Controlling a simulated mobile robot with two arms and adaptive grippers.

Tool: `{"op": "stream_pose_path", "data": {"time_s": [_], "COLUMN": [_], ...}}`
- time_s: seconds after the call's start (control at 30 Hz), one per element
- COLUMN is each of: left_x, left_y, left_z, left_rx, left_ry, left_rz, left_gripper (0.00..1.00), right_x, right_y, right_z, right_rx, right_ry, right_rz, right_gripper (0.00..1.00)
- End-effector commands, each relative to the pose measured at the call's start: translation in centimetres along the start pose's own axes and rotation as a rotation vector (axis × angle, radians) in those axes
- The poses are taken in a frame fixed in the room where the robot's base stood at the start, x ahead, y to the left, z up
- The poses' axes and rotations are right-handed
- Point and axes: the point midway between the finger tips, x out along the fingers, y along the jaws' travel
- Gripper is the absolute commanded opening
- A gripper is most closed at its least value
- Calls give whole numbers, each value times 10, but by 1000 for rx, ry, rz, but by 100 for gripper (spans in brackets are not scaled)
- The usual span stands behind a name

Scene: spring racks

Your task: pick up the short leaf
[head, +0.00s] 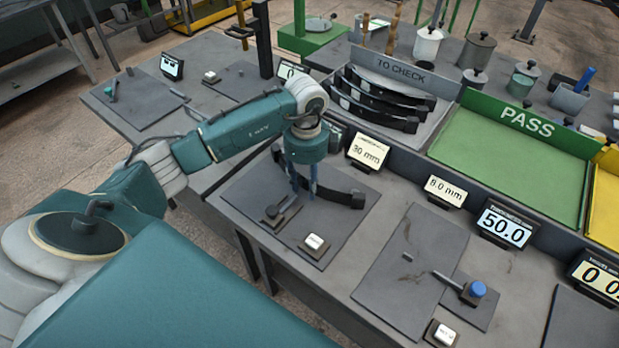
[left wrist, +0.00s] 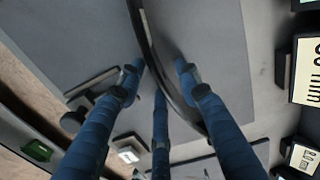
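The short leaf, a black curved strip (head: 340,194), lies on a dark grey mat (head: 262,192) at the bench's near left part. In the left wrist view the leaf (left wrist: 152,42) runs from the top edge down between my fingers. My left gripper (head: 305,188) is low over the mat, pointing down, with its fingers on either side of the leaf. In the left wrist view its blue fingers (left wrist: 158,80) stand apart, with gaps to the leaf. Part of the leaf is hidden behind the fingers in the head view. My right gripper is not in view.
A lever block (head: 281,212) and a white button (head: 314,242) stand on the mat close to my gripper. A "30 mm" sign (head: 367,152) is behind. Several longer black leaves (head: 375,105) lie in the "TO CHECK" tray. A green "PASS" tray (head: 510,160) is at right.

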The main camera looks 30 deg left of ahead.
Motion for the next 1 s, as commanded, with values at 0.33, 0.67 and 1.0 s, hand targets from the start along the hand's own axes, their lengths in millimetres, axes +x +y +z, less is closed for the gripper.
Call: {"op": "stream_pose_path", "data": {"time_s": [0.33, 0.67, 1.0], "left_x": [-1, -5, -38], "left_y": [0, -2, -4], "left_z": [0, 0, 1], "left_rx": [-1, -2, -4], "left_ry": [0, 1, 1], "left_rz": [-1, -7, -15], "left_gripper": [0, 0, 0], "right_x": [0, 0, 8], "right_y": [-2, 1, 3], "right_z": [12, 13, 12], "right_rx": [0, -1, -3], "right_ry": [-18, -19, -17], "right_rz": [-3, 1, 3], "right_gripper": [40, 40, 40]}}
